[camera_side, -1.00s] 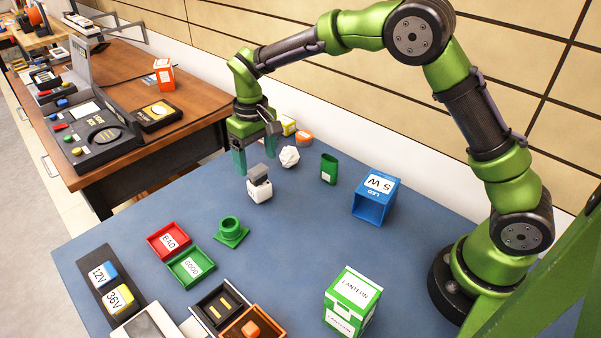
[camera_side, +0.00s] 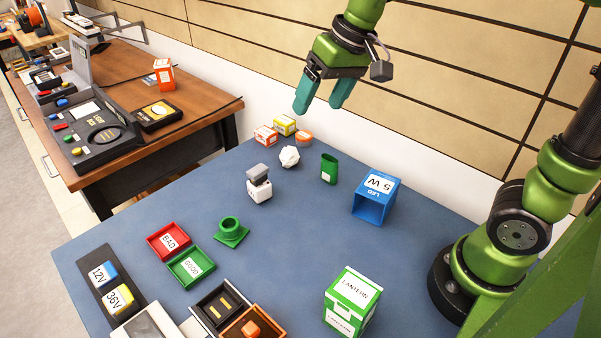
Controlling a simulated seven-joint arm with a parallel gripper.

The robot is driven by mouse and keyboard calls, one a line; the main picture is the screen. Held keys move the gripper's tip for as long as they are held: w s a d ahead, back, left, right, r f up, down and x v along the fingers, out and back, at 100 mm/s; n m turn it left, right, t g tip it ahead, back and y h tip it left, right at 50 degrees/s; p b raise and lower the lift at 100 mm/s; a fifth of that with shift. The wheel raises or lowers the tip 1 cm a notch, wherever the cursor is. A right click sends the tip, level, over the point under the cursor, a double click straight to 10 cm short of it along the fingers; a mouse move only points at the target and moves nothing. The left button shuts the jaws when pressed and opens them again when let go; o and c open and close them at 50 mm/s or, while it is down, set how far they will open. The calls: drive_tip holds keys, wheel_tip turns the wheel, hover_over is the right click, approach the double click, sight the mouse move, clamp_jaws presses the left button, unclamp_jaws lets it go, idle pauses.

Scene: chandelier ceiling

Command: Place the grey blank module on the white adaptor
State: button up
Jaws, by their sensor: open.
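The grey blank module (camera_side: 258,174) sits on top of the white adaptor (camera_side: 259,192) on the blue table, left of the crumpled white ball. It looks a little tilted, and I cannot tell how well it is seated. My gripper (camera_side: 320,101) is open and empty, with its teal fingers apart, high above the back of the table and well clear of both parts.
Small boxes (camera_side: 284,125) stand at the back.

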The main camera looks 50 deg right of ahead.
drive_tip(key=s+d+f+m+t, duration=0.2)
drive_tip(key=s+t, duration=0.1)
drive_tip(key=s, duration=0.8)
drive_tip(key=shift+s+f, duration=0.25)
drive_tip(key=shift+f, duration=0.05)
